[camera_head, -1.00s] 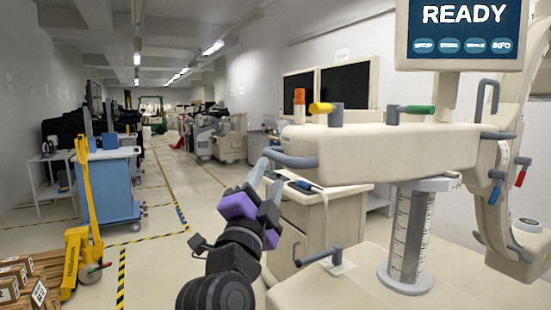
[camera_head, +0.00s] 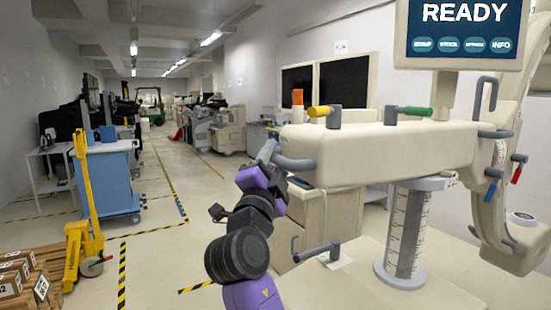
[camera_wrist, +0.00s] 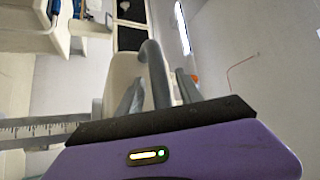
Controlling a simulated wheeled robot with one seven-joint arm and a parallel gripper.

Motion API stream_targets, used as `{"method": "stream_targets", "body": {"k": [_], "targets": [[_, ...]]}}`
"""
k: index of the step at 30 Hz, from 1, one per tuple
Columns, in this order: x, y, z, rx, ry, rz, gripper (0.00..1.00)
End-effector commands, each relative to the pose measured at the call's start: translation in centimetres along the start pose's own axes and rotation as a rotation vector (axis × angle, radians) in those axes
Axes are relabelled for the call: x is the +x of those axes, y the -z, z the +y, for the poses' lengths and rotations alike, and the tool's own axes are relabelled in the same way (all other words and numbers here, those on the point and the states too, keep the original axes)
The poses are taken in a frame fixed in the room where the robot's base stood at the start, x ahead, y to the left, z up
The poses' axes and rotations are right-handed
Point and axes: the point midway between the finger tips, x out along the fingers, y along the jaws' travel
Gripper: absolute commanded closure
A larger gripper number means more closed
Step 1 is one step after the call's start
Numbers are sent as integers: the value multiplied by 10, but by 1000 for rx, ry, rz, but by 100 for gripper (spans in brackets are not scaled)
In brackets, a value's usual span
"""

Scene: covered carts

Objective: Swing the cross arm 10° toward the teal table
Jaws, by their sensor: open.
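The cross arm (camera_head: 380,155) is a thick beige beam on a grey column (camera_head: 406,230) with scale marks. A grey loop handle (camera_head: 296,164) sticks out of its left end. My gripper (camera_head: 268,152) is at this handle, coming from the lower left. In the wrist view my gripper (camera_wrist: 158,92) has its two grey fingers apart, one on each side of the handle (camera_wrist: 155,70). I cannot tell whether either finger touches it. I do not see a table that is clearly teal.
Yellow (camera_head: 322,111) and green (camera_head: 416,111) levers stand on the beam. A READY screen (camera_head: 464,30) is above it. A blue cart (camera_head: 110,182), a yellow pallet jack (camera_head: 84,230) and boxes (camera_head: 22,280) are at left. The floor between is free.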

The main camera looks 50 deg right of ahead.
Motion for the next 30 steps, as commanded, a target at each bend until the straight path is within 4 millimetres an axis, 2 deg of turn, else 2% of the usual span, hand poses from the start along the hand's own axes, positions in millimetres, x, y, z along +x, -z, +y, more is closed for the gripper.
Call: {"method": "stream_targets", "body": {"k": [2, 3, 9, 30], "targets": [[0, 0, 0, 0, 0, 0, 57], [0, 0, 0, 0, 0, 0, 61], [0, 0, 0, -1, 0, 0, 100], [0, 0, 1, -1, -1, 0, 100]]}}
